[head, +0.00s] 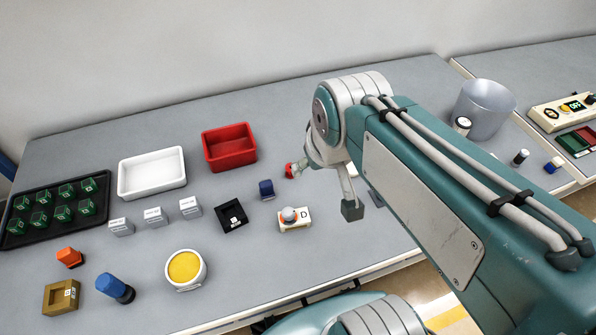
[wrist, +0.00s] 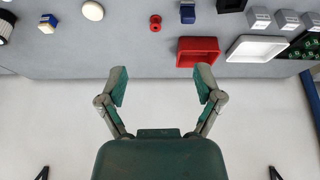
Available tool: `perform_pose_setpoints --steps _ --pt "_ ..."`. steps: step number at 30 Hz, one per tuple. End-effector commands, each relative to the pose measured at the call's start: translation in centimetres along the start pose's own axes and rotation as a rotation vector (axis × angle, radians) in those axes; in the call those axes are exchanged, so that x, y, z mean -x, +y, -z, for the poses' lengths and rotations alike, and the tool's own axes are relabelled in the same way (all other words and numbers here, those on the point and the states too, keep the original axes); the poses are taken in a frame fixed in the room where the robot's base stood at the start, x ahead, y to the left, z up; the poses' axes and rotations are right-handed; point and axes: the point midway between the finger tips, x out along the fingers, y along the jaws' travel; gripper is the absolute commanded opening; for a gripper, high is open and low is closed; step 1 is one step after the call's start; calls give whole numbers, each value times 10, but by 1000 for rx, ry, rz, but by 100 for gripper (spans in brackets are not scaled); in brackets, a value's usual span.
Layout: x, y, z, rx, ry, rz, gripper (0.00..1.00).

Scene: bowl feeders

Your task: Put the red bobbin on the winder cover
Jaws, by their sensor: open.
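The red bobbin (head: 289,171) stands on the grey table, just left of my gripper in the head view and partly close against its outline. In the wrist view the red bobbin (wrist: 155,24) shows whole at the top centre, beyond the fingertips and apart from them. My gripper (wrist: 162,72) is open and empty, with bare space between its fingers. In the head view one finger pad of it hangs over the table. A round cream disc (wrist: 93,11) lies near the bobbin in the wrist view; I cannot tell whether it is the winder cover.
A red bin (head: 230,148), a white bin (head: 152,174) and a blue spool-like piece (head: 266,189) stand left of the bobbin. A translucent bucket (head: 485,109) stands right. Bare table surrounds the bobbin; the wall is behind.

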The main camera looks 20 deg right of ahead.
Motion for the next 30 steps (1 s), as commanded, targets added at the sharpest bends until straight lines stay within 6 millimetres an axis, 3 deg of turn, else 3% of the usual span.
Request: perform_pose_setpoints --steps 14,30 --pt "-60 4 66 90 -178 16 84" --pt "-166 9 115 189 -366 52 84"
